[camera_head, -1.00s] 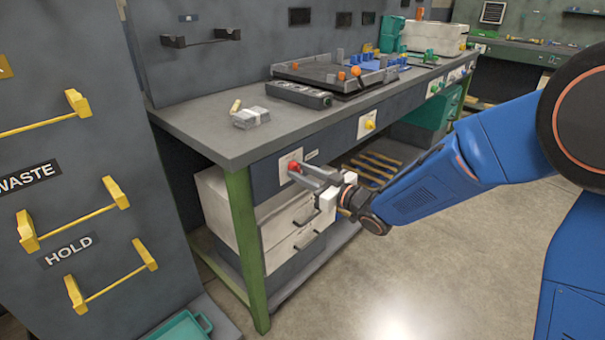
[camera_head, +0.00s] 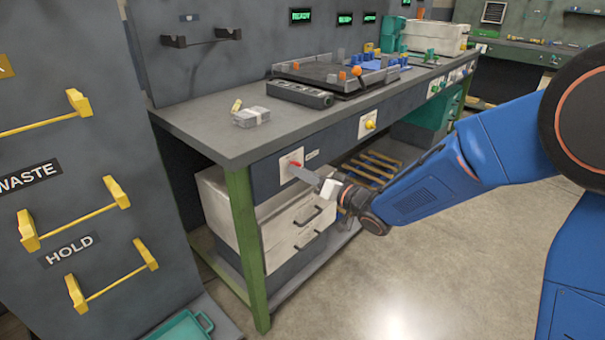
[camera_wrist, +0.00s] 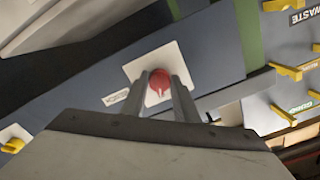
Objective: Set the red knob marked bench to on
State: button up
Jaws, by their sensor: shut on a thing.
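The red knob (camera_head: 296,164) sits on a white plate (camera_head: 285,172) on the bench's front apron, near the green left leg. In the wrist view the red knob (camera_wrist: 159,86) shows between the fingertips on its white plate, with a small label beside it, too small to read. My gripper (camera_head: 299,167) is shut on the red knob, a finger on either side of it; it also shows in the wrist view (camera_wrist: 159,92). In the head view my fingers hide part of the knob. Three displays (camera_head: 301,16) on the back panel are lit green and read READY.
A yellow knob (camera_head: 370,125) and a green knob (camera_head: 435,88) sit further right along the bench front. White drawers (camera_head: 290,232) stand below. The floor at right is clear.

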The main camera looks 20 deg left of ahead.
jog(key=shift+m, duration=0.3)
jog(key=o, duration=1.1)
jog(key=shift+c, duration=0.2)
jog(key=v, duration=1.7)
jog(key=shift+d, duration=0.25)
jog(key=shift+s+f, duration=0.1)
jog(key=shift+s, duration=0.05)
